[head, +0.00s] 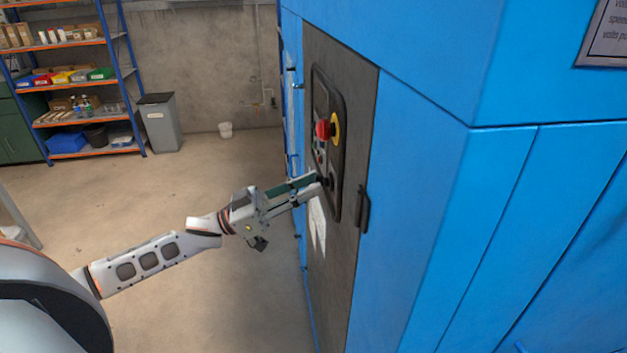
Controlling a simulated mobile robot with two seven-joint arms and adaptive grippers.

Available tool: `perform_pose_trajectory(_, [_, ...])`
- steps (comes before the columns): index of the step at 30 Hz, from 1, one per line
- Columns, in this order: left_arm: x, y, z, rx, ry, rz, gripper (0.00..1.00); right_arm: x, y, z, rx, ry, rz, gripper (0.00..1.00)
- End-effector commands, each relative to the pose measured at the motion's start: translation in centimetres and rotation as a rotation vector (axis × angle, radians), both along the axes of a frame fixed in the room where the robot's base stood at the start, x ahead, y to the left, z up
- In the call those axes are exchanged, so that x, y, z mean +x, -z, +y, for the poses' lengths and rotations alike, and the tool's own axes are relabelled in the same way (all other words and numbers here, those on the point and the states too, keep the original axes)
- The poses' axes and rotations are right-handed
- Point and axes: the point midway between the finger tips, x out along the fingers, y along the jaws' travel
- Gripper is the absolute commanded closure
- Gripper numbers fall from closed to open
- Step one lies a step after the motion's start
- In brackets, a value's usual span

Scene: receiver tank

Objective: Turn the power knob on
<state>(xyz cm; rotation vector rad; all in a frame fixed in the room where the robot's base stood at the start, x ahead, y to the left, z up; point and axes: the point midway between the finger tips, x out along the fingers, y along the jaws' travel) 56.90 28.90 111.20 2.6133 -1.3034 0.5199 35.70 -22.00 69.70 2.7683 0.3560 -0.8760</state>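The control panel (341,105) is a dark plate on the grey door of a blue machine cabinet (425,180). A red emergency button (322,130) with a yellow collar (336,129) sticks out from its middle. My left gripper (321,183) reaches in from the left, with its fingertips at the lower part of the panel. A small dark part, perhaps the power knob (329,183), shows at the fingertips; the gripper mostly hides it. I cannot tell whether the fingers are closed on it. My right gripper is not in view.
A black door handle (363,207) stands out just right of the panel. The floor left of the cabinet is clear.

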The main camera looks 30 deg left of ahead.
Motion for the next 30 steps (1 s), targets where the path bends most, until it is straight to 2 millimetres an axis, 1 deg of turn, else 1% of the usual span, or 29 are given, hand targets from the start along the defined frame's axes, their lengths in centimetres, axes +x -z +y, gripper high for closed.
perform_pose_trajectory(4, [0.58, -0.39, -0.77, 0.001, 0.0, 0.0, 0.76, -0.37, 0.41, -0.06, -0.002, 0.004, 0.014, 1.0])
perform_pose_trajectory(12, [0.67, -0.36, -0.91, 0.002, -0.001, 0.001, 0.76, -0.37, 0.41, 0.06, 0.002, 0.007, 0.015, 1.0])
perform_pose_trajectory(13, [0.67, -0.36, -0.91, 0.001, -0.001, 0.002, 0.78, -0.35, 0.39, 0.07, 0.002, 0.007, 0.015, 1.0])
perform_pose_trajectory(14, [0.67, -0.37, -0.9, 0.002, -0.001, 0.001, 0.86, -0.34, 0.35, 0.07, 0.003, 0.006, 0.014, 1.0])
perform_pose_trajectory(15, [0.67, -0.37, -0.9, 0.001, -0.001, 0.0, 0.96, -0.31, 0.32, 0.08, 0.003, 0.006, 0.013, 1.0])
perform_pose_trajectory(16, [0.67, -0.37, -0.9, 0.001, -0.001, 0.0, 1.0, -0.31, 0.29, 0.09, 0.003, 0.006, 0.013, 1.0])
perform_pose_trajectory(25, [0.68, -0.35, -0.88, 0.009, -0.001, -0.01, 1.0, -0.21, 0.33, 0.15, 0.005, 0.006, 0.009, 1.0])
perform_pose_trajectory(30, [0.72, -0.32, -0.84, 0.043, -0.001, -0.057, 1.0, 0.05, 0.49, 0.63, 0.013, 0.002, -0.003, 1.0])
